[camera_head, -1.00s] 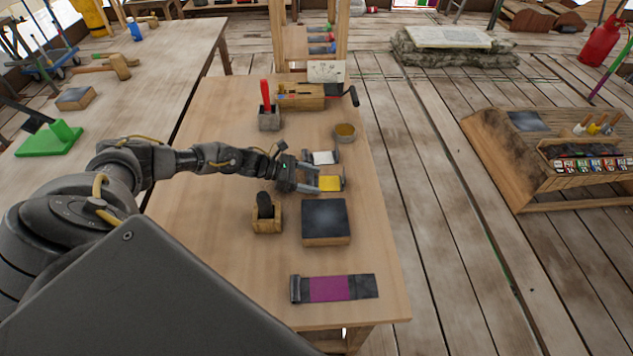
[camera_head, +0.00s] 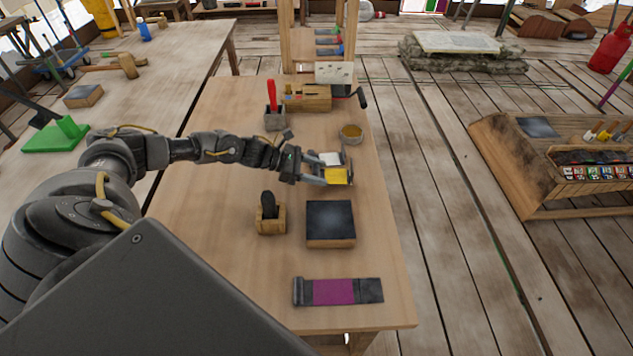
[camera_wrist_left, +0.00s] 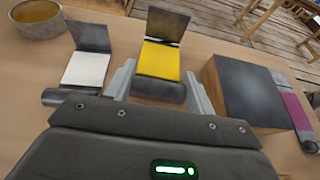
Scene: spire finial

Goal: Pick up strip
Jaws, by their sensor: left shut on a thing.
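The yellow strip (camera_head: 338,175), with dark ends, is between the two fingers of my left gripper (camera_head: 325,169). In the left wrist view the fingers (camera_wrist_left: 160,90) lie along both sides of the yellow strip (camera_wrist_left: 160,61), shut on it near its dark rolled end. It seems slightly raised off the table. A white strip (camera_head: 331,158) lies just beyond it, partly hidden in the head view; the left wrist view shows the white strip (camera_wrist_left: 86,69) to the left of the gripper. A magenta strip (camera_head: 333,292) lies flat near the table's front edge. My right gripper is not in view.
A dark-topped wooden block (camera_head: 331,223) and a small wooden holder (camera_head: 270,217) stand in front of the gripper. A round tin (camera_head: 351,134) and a grey holder with a red handle (camera_head: 272,105) stand behind. The table (camera_head: 210,270) is clear at front left.

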